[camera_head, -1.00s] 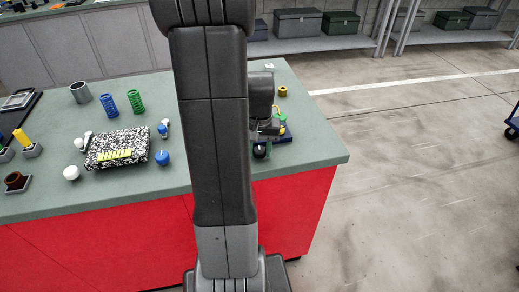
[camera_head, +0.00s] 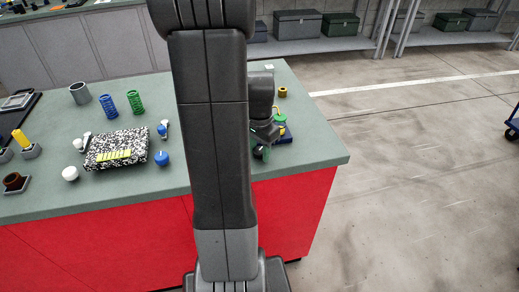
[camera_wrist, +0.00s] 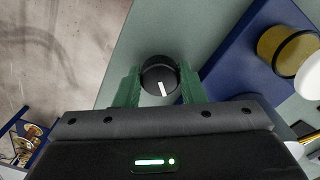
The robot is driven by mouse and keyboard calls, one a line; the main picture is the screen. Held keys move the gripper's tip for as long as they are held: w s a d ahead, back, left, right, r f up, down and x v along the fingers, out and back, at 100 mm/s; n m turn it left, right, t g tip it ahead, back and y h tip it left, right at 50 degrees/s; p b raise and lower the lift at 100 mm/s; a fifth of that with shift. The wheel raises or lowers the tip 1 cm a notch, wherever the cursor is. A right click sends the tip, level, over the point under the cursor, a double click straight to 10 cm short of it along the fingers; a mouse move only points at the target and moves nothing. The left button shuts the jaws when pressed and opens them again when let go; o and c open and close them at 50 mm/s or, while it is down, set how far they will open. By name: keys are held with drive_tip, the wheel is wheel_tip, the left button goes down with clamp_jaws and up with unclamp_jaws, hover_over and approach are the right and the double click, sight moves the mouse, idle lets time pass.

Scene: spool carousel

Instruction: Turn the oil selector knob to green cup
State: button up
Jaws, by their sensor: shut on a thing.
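The selector knob (camera_wrist: 159,77) is a round black knob with a white pointer line, in the wrist view. The line points toward the bottom of that view, slightly to the right. My gripper (camera_wrist: 160,88) has its two green fingers on either side of the knob and is shut on it. In the head view my gripper (camera_head: 261,150) is at the right end of the bench, partly behind my arm. A yellow cup-like part (camera_wrist: 284,46) stands on a blue base (camera_wrist: 240,62) beside the knob. A green part (camera_head: 280,118) shows in the head view; I cannot tell whether it is a cup.
The green-grey bench top (camera_head: 318,150) ends just right of the blue base.

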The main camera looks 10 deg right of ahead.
sight(260, 150)
idle(0.4)
drive_tip(key=o, duration=1)
drive_tip(key=shift+c, duration=0.2)
drive_tip(key=shift+r, duration=0.1)
wheel_tip(260, 150, up, 14)
drive_tip(key=shift+f, duration=0.3)
wheel_tip(260, 150, down, 14)
drive_tip(key=shift+r, duration=0.15)
drive_tip(key=shift+r, duration=0.15)
